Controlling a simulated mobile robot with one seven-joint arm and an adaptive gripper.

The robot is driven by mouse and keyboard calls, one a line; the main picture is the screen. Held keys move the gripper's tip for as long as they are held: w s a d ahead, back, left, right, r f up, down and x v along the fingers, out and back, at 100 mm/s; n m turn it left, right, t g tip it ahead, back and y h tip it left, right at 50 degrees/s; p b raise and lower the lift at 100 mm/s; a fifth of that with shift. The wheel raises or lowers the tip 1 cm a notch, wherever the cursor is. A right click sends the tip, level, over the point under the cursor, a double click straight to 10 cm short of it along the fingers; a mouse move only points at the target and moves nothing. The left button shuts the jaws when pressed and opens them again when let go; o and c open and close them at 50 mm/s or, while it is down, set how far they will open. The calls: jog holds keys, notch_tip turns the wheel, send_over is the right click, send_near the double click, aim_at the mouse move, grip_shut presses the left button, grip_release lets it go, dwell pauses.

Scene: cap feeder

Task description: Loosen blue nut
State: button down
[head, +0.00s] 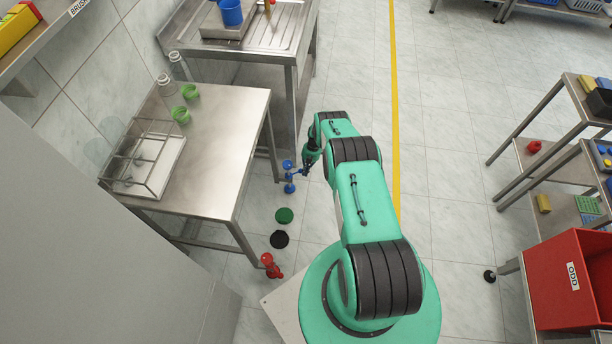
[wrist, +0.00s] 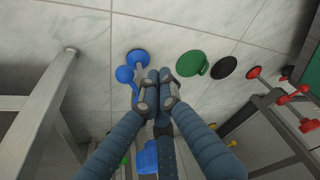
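The blue nut (head: 289,177) is a part of a small upright blue fitting low by the floor, right of the steel table, in the head view. In the wrist view the blue fitting (wrist: 137,57) shows as a round disc with a smaller blue knob and a short arm in front of it. My gripper (head: 306,167) is just right of the fitting, close to it. In the wrist view my gripper's fingertips (wrist: 158,78) lie close together, just right of the blue knob. Whether they touch or pinch any blue part is hidden by the fingers.
A green disc (head: 284,215), a black disc (head: 279,239) and a red fitting (head: 270,266) are in line nearer my base. The steel table (head: 217,150) stands left, with its legs close by. A red bin (head: 569,278) is at right. Open floor lies right of my arm.

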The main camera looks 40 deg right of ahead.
jog(key=shift+w+d+r+p, duration=0.15)
jog(key=shift+w+r, duration=0.25)
jog(key=shift+r, duration=0.75)
jog(key=shift+w+a+r+p, duration=0.1)
jog(key=shift+w+r+p, duration=0.2)
jog(key=shift+r, duration=0.8)
jog(key=shift+d, duration=0.1)
dwell(0.4)
